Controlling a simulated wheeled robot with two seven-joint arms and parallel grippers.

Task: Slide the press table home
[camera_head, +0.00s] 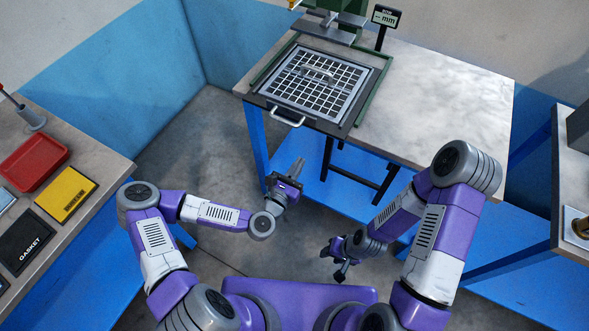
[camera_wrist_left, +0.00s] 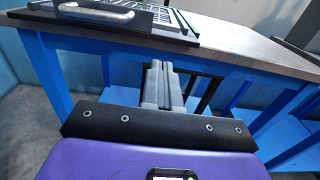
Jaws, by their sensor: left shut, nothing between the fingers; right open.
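The press table (camera_head: 342,124) is a dark sliding plate between green rails on the workbench, with its near edge out past the bench's front. A silver handle (camera_head: 287,117) is fixed to its front edge; the handle also shows in the left wrist view (camera_wrist_left: 97,13). A sieve frame with a white grid (camera_head: 314,83) lies on the plate. My left gripper (camera_head: 298,165) is shut and empty, in front of the bench and below the handle, apart from it. Its closed fingers show in the left wrist view (camera_wrist_left: 162,82). My right gripper (camera_head: 341,271) is open and empty, low near my base.
The green press (camera_head: 350,8) stands behind the plate, beside a small "mm" display (camera_head: 385,17). The bench top (camera_head: 450,90) is clear on the right. A left bench holds a red tray (camera_head: 33,161), a yellow box (camera_head: 66,194) and a black gasket box (camera_head: 25,241).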

